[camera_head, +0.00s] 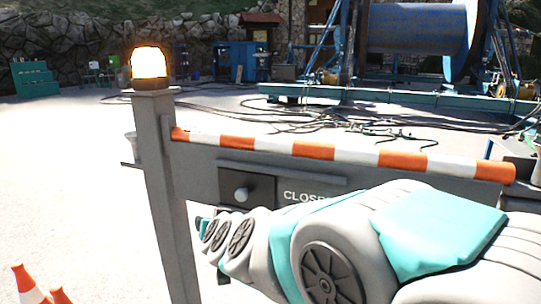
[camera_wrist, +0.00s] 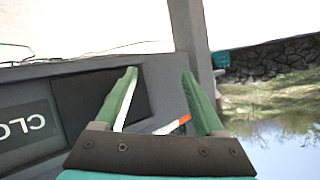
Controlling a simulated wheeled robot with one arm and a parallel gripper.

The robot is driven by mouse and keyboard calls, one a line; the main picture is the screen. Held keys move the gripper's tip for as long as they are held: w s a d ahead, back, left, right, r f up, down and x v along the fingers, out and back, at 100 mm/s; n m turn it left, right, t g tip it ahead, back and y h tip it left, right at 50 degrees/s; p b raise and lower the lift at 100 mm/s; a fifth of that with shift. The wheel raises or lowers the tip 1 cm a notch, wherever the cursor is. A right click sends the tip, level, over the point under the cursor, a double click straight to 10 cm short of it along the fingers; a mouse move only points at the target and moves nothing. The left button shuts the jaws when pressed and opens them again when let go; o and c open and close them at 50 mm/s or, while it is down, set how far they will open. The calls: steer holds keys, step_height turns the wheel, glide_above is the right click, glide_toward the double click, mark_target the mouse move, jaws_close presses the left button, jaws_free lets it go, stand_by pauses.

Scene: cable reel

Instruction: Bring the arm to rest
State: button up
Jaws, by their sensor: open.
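My arm (camera_head: 330,250) reaches from the right side of the head view toward the left, in front of a grey barrier. My gripper (camera_wrist: 158,74) is open in the wrist view, with two green fingers apart and nothing held between them. In the head view only a small part of the arm's far end shows, near the barrier's post, and the fingers cannot be made out. Beyond the fingers in the wrist view are a dark square panel (camera_wrist: 90,102) and a grey post.
The barrier has an orange and white striped top rail (camera_head: 355,154), a post (camera_head: 163,190) with a lit amber lamp (camera_head: 148,63), a panel with a round knob (camera_head: 241,194) and a "CLOSE..." sign (camera_head: 302,196). Traffic cones (camera_head: 28,284) stand lower left. Cables and a large blue reel (camera_head: 418,28) lie behind.

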steer(key=s+d+f+g+h, duration=0.1)
steer(key=s+d+f+g, duration=0.3)
steer(key=s+d, duration=0.5)
steer(key=s+d+f+m+g+h, duration=0.1)
steer(key=s+d+f+g, duration=0.4)
steer(key=s+d, duration=0.5)
steer(key=s+d+f+g+h, duration=0.3)
steer(key=s+d, duration=0.6)
steer(key=s, duration=0.8)
steer(key=shift+d+f+g, duration=0.15)
steer(key=shift+f+g, duration=0.75)
steer(key=shift+g, duration=0.1)
